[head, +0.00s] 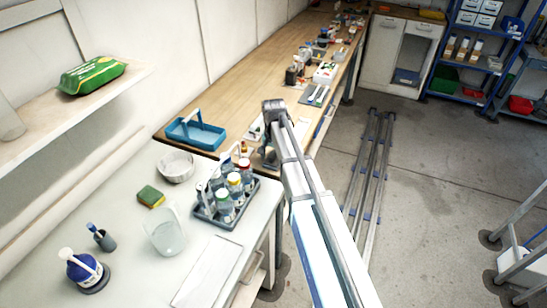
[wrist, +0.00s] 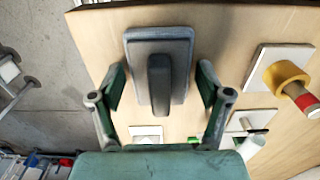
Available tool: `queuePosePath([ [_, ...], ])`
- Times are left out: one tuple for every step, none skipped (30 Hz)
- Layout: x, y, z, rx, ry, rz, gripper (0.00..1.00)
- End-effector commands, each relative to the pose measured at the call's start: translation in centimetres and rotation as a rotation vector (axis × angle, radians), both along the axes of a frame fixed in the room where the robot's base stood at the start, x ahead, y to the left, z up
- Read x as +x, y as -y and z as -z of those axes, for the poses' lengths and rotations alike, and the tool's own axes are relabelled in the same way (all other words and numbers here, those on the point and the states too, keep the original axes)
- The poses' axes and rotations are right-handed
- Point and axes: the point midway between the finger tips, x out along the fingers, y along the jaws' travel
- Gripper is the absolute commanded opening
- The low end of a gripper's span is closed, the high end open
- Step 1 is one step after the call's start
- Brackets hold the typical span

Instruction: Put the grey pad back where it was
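The grey pad (wrist: 132,65) shows in the wrist view as a dark grey rounded plate with a raised upright bar in its middle. It lies on the wooden bench near the bench's edge. My gripper (wrist: 161,80) is open, with one finger on each side of the pad and its bar. A gap shows between each finger and the pad, so nothing is held. In the head view my arm hides most of this spot, and I cannot make out the pad there.
White tiles, one with a yellow ring (wrist: 286,76), lie right of my gripper. In the head view, a blue tray (head: 195,133) and a rack of bottles (head: 225,205) stand to the left.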

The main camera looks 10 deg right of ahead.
Motion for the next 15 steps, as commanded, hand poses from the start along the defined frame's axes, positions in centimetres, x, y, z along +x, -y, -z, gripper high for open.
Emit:
queuePosePath([
  [0.00, 0.00, -0.02, 0.000, 0.000, 0.000, 0.89],
  [0.00, 0.00, -0.03, 0.000, 0.000, 0.000, 0.89],
  [0.00, 0.00, -0.03, 0.000, 0.000, 0.000, 0.89],
  [0.00, 0.00, -0.03, 0.000, 0.000, 0.000, 0.89],
  [0.00, 0.00, -0.03, 0.000, 0.000, 0.000, 0.89],
  [0.00, 0.00, -0.03, 0.000, 0.000, 0.000, 0.89],
  [0.00, 0.00, -0.03, 0.000, 0.000, 0.000, 0.89],
  [0.00, 0.00, -0.03, 0.000, 0.000, 0.000, 0.89],
  [0.00, 0.00, -0.06, 0.000, 0.000, 0.000, 0.89],
  [0.01, 0.01, -0.11, 0.000, 0.000, 0.000, 0.89],
  [0.01, 0.00, -0.21, 0.000, 0.000, 0.000, 0.89],
  [0.01, 0.00, -0.40, 0.000, 0.000, 0.000, 0.89],
  [0.02, 0.00, -0.52, 0.000, 0.000, 0.000, 0.89],
  [0.04, 0.00, -0.60, 0.000, 0.001, 0.000, 0.89],
  [0.06, 0.00, -0.87, 0.000, 0.001, 0.000, 0.89],
])
